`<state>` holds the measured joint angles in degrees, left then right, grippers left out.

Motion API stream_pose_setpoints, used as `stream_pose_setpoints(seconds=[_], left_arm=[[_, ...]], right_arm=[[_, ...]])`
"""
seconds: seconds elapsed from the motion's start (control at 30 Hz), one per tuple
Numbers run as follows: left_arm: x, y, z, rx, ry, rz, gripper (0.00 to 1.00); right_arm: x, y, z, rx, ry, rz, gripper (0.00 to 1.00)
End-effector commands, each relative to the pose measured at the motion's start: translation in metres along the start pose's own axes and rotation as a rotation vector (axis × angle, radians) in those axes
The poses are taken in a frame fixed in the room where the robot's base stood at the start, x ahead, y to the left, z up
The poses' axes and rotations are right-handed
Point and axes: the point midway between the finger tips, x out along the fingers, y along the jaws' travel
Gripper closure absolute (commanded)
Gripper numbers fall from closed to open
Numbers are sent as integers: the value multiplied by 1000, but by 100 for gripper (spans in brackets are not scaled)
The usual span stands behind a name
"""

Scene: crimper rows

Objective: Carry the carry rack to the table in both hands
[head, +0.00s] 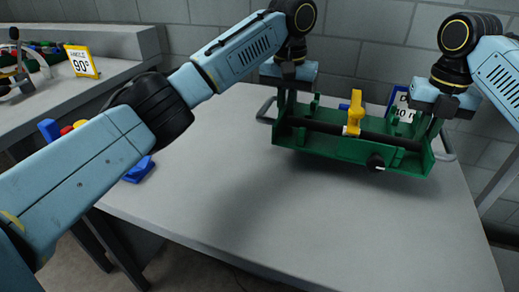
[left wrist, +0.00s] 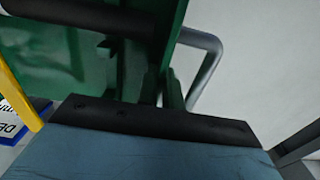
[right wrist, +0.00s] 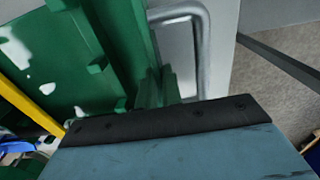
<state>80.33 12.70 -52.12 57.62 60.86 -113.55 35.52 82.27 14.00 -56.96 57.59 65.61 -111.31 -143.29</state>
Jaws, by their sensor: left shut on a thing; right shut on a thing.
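The carry rack (head: 345,146) is a long green tray with grey loop handles at both ends, seen over the far right part of the grey table (head: 270,215). A black bar runs along it, with a yellow upright piece (head: 354,115) at its middle. My left gripper (head: 288,98) is shut on the rack's left end, and my right gripper (head: 434,122) on its right end. The green end wall and grey handle show in the left wrist view (left wrist: 205,62) and right wrist view (right wrist: 205,50). Fingertips are mostly hidden. I cannot tell whether the rack's underside touches the table.
A blue and white sign (head: 401,104) stands behind the rack. Blue, red and yellow items (head: 66,130) show at the table's left, partly behind my left arm. Another bench with a yellow-framed sign (head: 81,62) stands further left. The table's front and middle are clear.

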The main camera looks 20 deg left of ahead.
Motion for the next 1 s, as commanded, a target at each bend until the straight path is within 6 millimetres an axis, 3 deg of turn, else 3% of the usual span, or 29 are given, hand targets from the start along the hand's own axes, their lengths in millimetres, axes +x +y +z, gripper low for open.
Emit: stream_pose_setpoints(seconds=[0.13, 1.0], left_arm=[[10, -2, -1, -4, 4, -2, 100], [20, -2, -1, -4, 3, -2, 100]], right_arm=[[10, -2, 0, 3, -2, -2, 100], [20, -2, 0, 3, -2, -2, 100]])
